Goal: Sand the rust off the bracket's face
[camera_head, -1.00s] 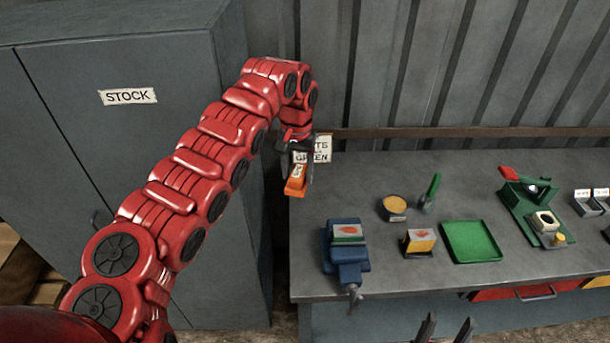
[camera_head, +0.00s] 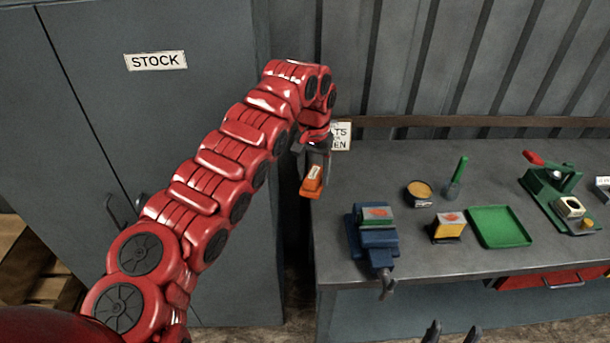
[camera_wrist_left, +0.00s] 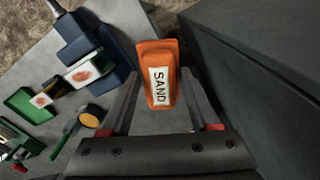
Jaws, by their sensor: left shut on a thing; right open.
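My left gripper (camera_head: 314,170) is shut on an orange sanding block (camera_head: 312,182) and holds it in the air at the bench's left end. The block shows between the fingers in the left wrist view (camera_wrist_left: 158,75), with a white label reading SAND. A blue vise (camera_head: 374,238) stands at the bench's front left. A grey bracket with a reddish rust patch on its face (camera_head: 376,214) sits in the vise; it also shows in the left wrist view (camera_wrist_left: 83,74). The block is apart from the bracket. My right gripper (camera_head: 452,332) is open at the bottom edge.
Right of the vise stand a yellow block with a rust-marked plate (camera_head: 448,226), a green tray (camera_head: 498,227), a round tin (camera_head: 418,192), a green-handled brush (camera_head: 457,178) and a green press (camera_head: 556,190). A STOCK cabinet (camera_head: 180,110) stands left of the bench.

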